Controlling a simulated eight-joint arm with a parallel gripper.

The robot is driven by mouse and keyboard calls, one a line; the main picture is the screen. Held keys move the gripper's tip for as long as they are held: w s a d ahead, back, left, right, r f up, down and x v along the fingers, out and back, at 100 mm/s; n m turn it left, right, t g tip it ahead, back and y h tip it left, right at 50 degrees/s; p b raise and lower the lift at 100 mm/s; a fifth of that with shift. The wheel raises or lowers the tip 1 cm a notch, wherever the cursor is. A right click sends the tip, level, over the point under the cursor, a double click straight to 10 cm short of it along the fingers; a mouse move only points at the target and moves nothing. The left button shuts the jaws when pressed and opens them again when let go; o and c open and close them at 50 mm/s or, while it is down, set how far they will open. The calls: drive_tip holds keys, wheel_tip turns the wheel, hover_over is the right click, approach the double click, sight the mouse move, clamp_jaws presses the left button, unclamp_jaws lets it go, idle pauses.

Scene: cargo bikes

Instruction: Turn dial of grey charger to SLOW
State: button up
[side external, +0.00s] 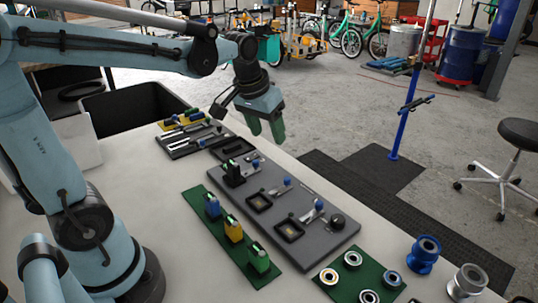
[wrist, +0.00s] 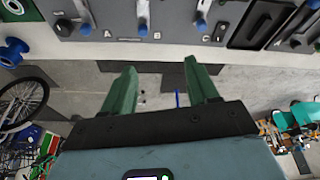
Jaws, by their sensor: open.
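A grey panel (side external: 318,240), which may be the grey charger, lies on the white bench in the side external view. A round black dial (side external: 338,220) sits at its near right end; its setting is too small to read. The panel's edge (wrist: 170,34) also shows at the top of the wrist view, with a black knob (wrist: 63,27) and letters A, B and C beside blue-tipped levers (wrist: 142,30). No SLOW mark is readable. My gripper (side external: 266,128) is open and empty, above and beyond the panel's far side. Its green fingers (wrist: 160,92) are apart, touching nothing.
Blue-tipped levers (side external: 319,205) stand up on the panel near the dial. A green strip (side external: 205,222) with coloured blocks lies in front, and a green board (side external: 340,290) with metal rings lies at the near right. A black bin (side external: 125,112) stands behind left. Air around the gripper is clear.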

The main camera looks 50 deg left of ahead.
drive_tip(key=w+a+f+n+g, duration=0.3)
drive_tip(key=w+a+f, duration=0.4)
drive_tip(key=w+a, duration=0.1)
drive_tip(key=shift+w+a+g+h, duration=0.2)
drive_tip(key=shift+w+g+h, duration=0.1)
drive_tip(key=shift+g, duration=0.1)
drive_tip(key=shift+s+d+r, duration=0.1)
drive_tip(key=shift+r, duration=0.05)
idle(0.4)
drive_tip(key=s+d+r+m+t, duration=0.3)
drive_tip(key=s+d+r, duration=0.3)
drive_tip(key=s+d, duration=0.15)
drive_tip(key=s+d+f+m+t, duration=0.2)
drive_tip(key=s+d+t, duration=0.2)
drive_tip(key=s, duration=0.6)
drive_tip(key=shift+d+m, duration=0.4)
drive_tip(key=shift+d, duration=0.5)
